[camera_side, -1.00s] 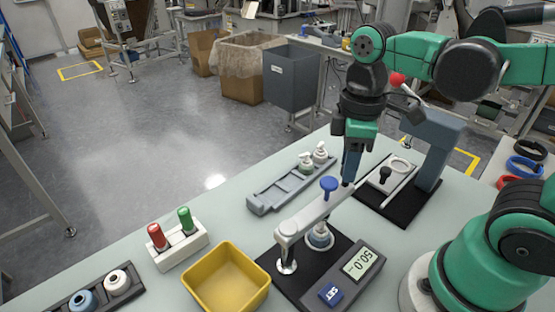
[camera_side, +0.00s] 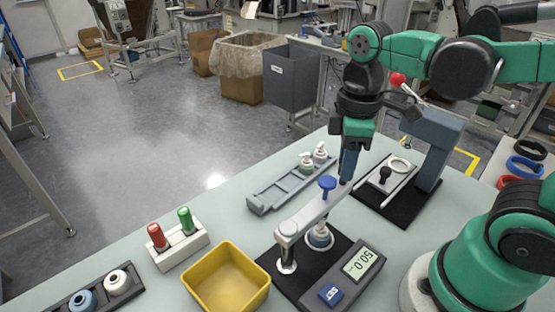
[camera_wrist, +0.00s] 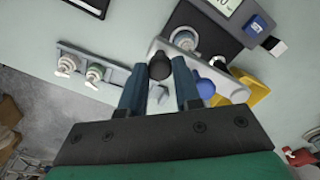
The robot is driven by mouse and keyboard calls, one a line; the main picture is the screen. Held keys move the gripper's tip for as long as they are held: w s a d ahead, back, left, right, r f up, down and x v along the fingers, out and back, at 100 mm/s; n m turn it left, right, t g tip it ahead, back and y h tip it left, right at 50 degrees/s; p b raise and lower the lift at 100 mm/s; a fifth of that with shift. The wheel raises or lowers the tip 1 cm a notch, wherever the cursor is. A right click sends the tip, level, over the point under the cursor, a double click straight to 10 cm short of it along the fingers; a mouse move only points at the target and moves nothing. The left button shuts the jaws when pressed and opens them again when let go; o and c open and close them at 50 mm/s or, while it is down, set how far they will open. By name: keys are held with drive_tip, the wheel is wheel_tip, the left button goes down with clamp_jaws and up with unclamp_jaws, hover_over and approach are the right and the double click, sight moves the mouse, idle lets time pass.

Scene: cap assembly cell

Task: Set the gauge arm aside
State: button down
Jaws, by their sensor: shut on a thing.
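The gauge arm (camera_side: 308,216) is a pale grey bar with a blue knob (camera_side: 327,184). It pivots on a post at the near left of the black gauge base (camera_side: 336,246) and lies over a grey-blue and white cap (camera_side: 320,239), partly hiding it. My gripper (camera_side: 347,178) is at the bar's far end. In the wrist view, my gripper (camera_wrist: 160,80) is shut on the black knob (camera_wrist: 160,67) at that end, with the blue knob (camera_wrist: 205,89) just right of the fingers. The gauge display (camera_side: 361,263) reads 50.0.
A yellow bin (camera_side: 227,279) stands left of the gauge. Behind it are a grey rack (camera_side: 281,187) with pump tops and a holder with red and green pieces (camera_side: 179,246). A blue-grey press (camera_side: 434,143) on a black plate stands right of my gripper.

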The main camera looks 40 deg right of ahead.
drive_tip(key=shift+w+n, duration=0.5)
drive_tip(key=shift+w, duration=0.1)
drive_tip(key=w+a+n, duration=1)
drive_tip(key=a+n, duration=0.2)
drive_tip(key=n, duration=0.4)
drive_tip(key=shift+w+a+n, duration=0.25)
drive_tip(key=shift+w+n, duration=0.05)
drive_tip(key=shift+w, duration=0.05)
drive_tip(key=shift+a, duration=0.1)
drive_tip(key=c, duration=0.6)
unclamp_jaws()
wheel_tip(320, 180, up, 6)
drive_tip(key=shift+f, duration=0.15)
